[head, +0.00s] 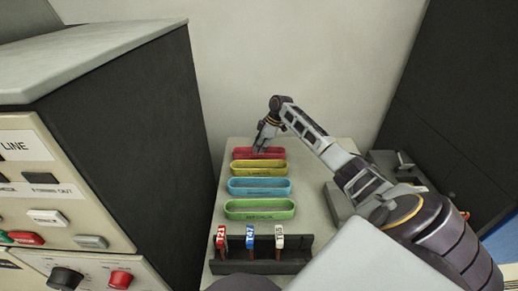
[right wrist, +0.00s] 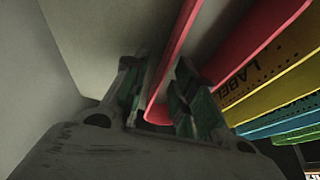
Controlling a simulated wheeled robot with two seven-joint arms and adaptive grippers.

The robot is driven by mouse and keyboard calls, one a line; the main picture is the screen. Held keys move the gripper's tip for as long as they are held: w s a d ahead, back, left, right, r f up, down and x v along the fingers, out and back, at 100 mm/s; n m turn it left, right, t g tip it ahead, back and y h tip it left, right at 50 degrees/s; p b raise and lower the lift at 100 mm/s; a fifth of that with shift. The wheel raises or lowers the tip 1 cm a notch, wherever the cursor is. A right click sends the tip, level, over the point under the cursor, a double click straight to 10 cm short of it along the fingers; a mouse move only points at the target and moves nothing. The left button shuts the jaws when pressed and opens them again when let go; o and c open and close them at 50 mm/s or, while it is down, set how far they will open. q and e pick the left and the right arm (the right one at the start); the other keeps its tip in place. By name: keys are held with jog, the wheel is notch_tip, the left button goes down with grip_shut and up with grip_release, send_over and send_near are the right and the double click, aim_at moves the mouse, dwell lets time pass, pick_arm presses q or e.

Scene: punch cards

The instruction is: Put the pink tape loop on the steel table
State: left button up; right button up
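The pink tape loop (head: 242,154) is a long, rounded band at the far end of a pale table (head: 318,213), behind the yellow loop. My right gripper (head: 262,144) is at its far side, reaching down from above. In the right wrist view, my right gripper (right wrist: 160,95) is open, with one finger on each side of a wall of the pink loop (right wrist: 176,55). A gap shows beside the left finger; contact on the right is unclear. I cannot tell for sure which surface is the steel table. My left gripper is not in view.
Yellow (head: 258,169), blue (head: 260,187) and green (head: 260,209) loops lie in a row nearer me. A dark rack (head: 295,253) with tagged pieces stands in front. A tall cabinet (head: 150,120) borders the left; grey equipment (head: 385,160) is at right.

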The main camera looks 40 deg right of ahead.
jog(key=v, duration=0.5)
jog(key=shift+d+r+p, duration=0.15)
jog(key=shift+r+p, duration=0.2)
jog(key=shift+r, duration=0.05)
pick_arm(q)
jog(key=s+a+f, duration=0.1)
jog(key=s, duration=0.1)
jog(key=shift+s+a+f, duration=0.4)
pick_arm(e)
jog(key=v, duration=0.5)
jog(key=shift+s+d+r, duration=0.1)
jog(key=shift+s+r, duration=0.05)
jog(key=shift+r, duration=0.1)
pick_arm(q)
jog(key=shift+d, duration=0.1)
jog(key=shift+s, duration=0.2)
